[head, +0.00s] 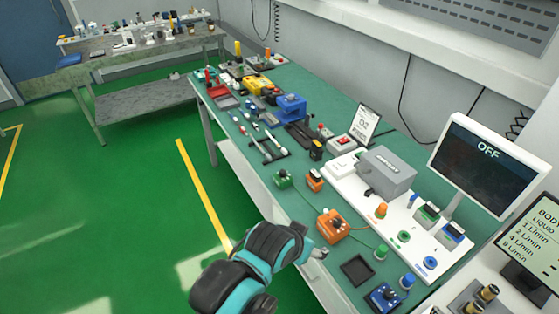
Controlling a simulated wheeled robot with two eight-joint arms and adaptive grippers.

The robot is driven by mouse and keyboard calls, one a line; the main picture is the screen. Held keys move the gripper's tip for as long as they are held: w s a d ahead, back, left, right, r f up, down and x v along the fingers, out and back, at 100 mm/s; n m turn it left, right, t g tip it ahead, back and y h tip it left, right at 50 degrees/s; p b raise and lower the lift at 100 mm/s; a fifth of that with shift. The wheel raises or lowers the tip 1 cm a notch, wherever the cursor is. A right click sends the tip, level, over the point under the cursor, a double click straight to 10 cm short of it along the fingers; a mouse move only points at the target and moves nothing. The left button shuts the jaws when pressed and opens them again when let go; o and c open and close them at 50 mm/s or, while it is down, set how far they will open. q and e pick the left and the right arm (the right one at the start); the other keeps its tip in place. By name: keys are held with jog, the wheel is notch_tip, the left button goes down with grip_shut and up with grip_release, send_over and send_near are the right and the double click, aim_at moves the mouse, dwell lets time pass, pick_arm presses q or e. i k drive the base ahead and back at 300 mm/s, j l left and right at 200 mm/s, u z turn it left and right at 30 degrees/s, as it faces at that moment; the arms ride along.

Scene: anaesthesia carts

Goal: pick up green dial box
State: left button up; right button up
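A small green box (282,180) with a dark dial on top sits near the front edge of the green table (345,275). It stands left of a small orange box (314,179). My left arm, black and teal, comes in from the bottom left. Its gripper (318,253) is small and partly hidden, over the table's front edge, below and to the right of the green box and apart from it. I cannot tell whether its fingers are open or shut. My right gripper is not in view.
A dark square tray (357,270) and a blue box (384,297) lie further right. A white panel with a grey box (386,172) and a monitor (488,165) stand behind. Floor at left is clear.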

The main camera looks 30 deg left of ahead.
aim_at(282, 183)
jog(key=k+u, duration=0.1)
jog(key=u, duration=1)
jog(key=i+j+z, duration=0.1)
jog(key=z, duration=1.55)
jog(key=j+z, duration=0.3)
jog(key=k+j+z, duration=0.1)
jog(key=j+z, duration=0.25)
jog(key=k+j+z, duration=0.15)
jog(key=j+z, duration=0.15)
jog(key=j, duration=0.15)
jog(key=k+j+z, duration=0.15)
jog(key=j+z, duration=0.2)
jog(key=k+j, duration=0.25)
jog(key=j, duration=0.2)
jog(key=k+j, duration=0.25)
jog(key=j, duration=0.15)
jog(key=k+j+z, duration=0.1)
jog(key=k+j, duration=0.15)
jog(key=j, duration=0.2)
